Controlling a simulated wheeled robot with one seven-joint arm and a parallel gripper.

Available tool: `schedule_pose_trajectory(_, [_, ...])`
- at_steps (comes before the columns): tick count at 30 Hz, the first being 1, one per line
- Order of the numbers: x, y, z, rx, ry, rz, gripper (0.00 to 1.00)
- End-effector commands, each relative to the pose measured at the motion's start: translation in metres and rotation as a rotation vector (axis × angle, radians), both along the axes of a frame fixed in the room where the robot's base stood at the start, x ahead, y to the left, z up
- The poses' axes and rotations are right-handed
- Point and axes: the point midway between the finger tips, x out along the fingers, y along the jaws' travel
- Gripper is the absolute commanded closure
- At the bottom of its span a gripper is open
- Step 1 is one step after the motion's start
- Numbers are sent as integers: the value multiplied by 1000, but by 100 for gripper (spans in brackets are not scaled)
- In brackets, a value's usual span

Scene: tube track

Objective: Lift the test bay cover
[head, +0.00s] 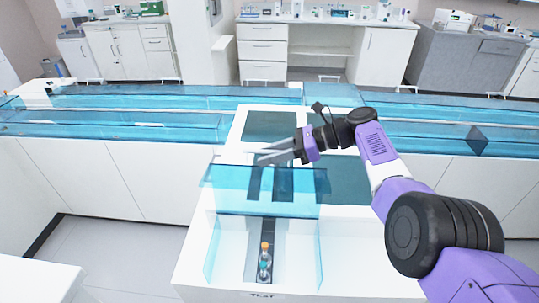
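The test bay cover (225,178) is a clear blue panel in the head view, over the front part of the white bench, with clear blue side walls (213,250) below it. The panel looks tilted, and the bay's front is uncovered. Tubes (265,262), one with an orange cap, stand in a dark slot in the bay, above a "TEST" label (262,295). My gripper (254,157) reaches in from the right, just beyond the cover's far edge. Its two grey fingers point left with a narrow gap and nothing seen between them. I cannot tell whether they touch the cover.
Long blue-covered tracks (110,125) run left and right behind the bay. Dark panels (272,126) are set in the white bench top. White cabinets (263,50) with lab equipment line the back wall. A white surface (35,285) stands at the lower left, with open floor beside it.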

Motion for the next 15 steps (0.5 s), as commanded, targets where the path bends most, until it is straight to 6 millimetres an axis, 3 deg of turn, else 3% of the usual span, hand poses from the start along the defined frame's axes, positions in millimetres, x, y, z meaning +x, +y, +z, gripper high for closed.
schedule_pose_trajectory(7, [1, -10, 5, 2, -1, -1, 68])
schedule_pose_trajectory(15, [2, -51, 20, 1, -2, -2, 68])
